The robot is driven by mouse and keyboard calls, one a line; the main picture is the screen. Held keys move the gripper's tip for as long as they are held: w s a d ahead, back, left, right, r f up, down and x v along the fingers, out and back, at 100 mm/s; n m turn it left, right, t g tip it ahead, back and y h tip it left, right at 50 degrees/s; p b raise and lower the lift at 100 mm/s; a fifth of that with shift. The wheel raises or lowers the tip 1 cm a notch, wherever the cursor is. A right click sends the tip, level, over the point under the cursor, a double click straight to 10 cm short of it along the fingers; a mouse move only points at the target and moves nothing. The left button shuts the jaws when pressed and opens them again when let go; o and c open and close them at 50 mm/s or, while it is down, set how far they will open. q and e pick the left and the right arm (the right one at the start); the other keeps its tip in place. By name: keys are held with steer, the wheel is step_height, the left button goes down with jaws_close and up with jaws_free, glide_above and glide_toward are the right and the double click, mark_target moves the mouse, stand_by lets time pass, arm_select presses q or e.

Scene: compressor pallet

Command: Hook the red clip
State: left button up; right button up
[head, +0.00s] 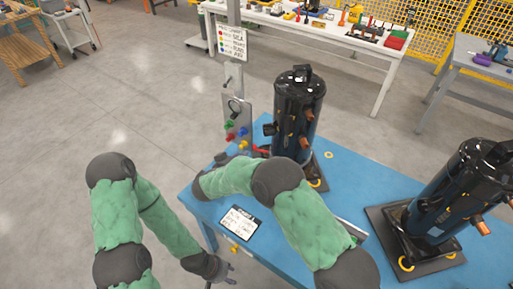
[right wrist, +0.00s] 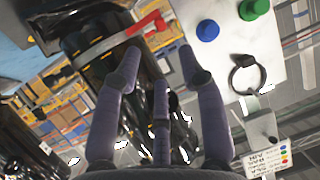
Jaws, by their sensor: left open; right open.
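A red clip-like piece (right wrist: 148,23) shows at the top of the right wrist view, beside a grey band by the dark compressor. A red piece (head: 261,150) also shows in the head view at the foot of the rear black compressor (head: 298,110); I cannot tell if it is the same one. My right gripper (right wrist: 160,60) is open and empty, its spread fingers pointing toward the red piece and apart from it. My left gripper (head: 224,276) is open and empty, low beside the blue table's left edge.
An upright grey panel (head: 236,108) with a black ring and coloured knobs stands at the back of the blue table (head: 350,172). A second black compressor (head: 455,195) stands right. A label card (head: 238,224) lies in front. Open floor lies left.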

mark_target(254, 147)
steer(key=b+x, duration=0.3)
steer(key=x, duration=0.7)
steer(key=shift+w+d, duration=0.2)
steer(key=shift+w, duration=0.2)
